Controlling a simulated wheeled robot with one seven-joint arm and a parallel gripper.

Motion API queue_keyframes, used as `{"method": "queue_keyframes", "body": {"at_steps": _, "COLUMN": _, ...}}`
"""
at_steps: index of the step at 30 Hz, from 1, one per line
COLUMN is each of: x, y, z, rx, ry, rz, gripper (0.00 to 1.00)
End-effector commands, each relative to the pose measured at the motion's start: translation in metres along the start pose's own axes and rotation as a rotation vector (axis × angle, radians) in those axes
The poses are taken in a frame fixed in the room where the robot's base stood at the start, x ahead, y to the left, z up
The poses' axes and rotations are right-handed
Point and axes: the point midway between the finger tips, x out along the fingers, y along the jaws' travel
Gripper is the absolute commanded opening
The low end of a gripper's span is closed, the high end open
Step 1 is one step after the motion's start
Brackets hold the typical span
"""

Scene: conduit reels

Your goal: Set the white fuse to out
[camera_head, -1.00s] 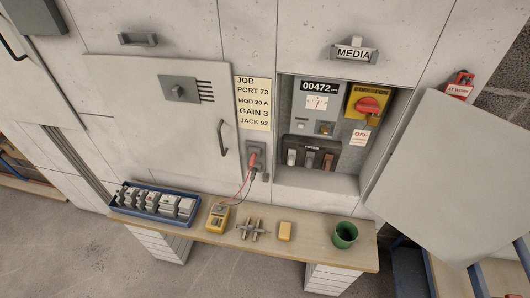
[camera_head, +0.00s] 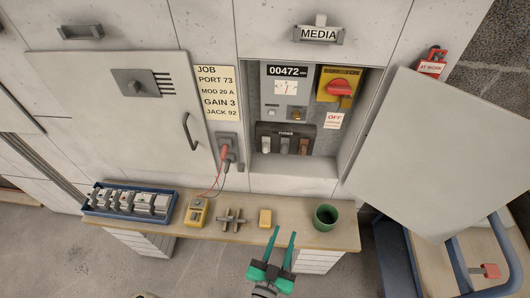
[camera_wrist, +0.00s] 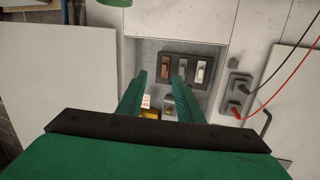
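The fuse block (camera_head: 285,130) is low in the open cabinet recess. It holds three fuse carriers in a row: the white fuse (camera_head: 267,143) at left, a grey one (camera_head: 284,145) in the middle and a brown one (camera_head: 304,146) at right. In the wrist view the row is reversed, with the white fuse (camera_wrist: 203,71) at right and the brown one (camera_wrist: 166,65) at left. My gripper (camera_head: 284,231) is open and empty, in front of the bench and apart from the fuses. The green fingers also show in the wrist view (camera_wrist: 159,80).
A red rotary switch (camera_head: 339,87) on a yellow plate and an OFF tag (camera_head: 333,121) are right of the fuses. An open door (camera_head: 445,150) stands at right.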

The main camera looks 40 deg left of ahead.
Motion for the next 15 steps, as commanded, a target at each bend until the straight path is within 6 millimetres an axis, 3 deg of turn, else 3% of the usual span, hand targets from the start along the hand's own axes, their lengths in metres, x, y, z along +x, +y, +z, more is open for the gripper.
{"method": "queue_keyframes", "body": {"at_steps": 3, "x": 0.047, "y": -0.027, "z": -0.009, "rx": -0.011, "ry": 0.031, "rz": -0.062, "gripper": 0.33}}
{"method": "queue_keyframes", "body": {"at_steps": 9, "x": 0.111, "y": -0.076, "z": -0.027, "rx": -0.038, "ry": 0.067, "rz": -0.162, "gripper": 0.33}}
{"method": "queue_keyframes", "body": {"at_steps": 15, "x": 0.148, "y": -0.114, "z": -0.043, "rx": -0.063, "ry": 0.087, "rz": -0.229, "gripper": 0.33}}
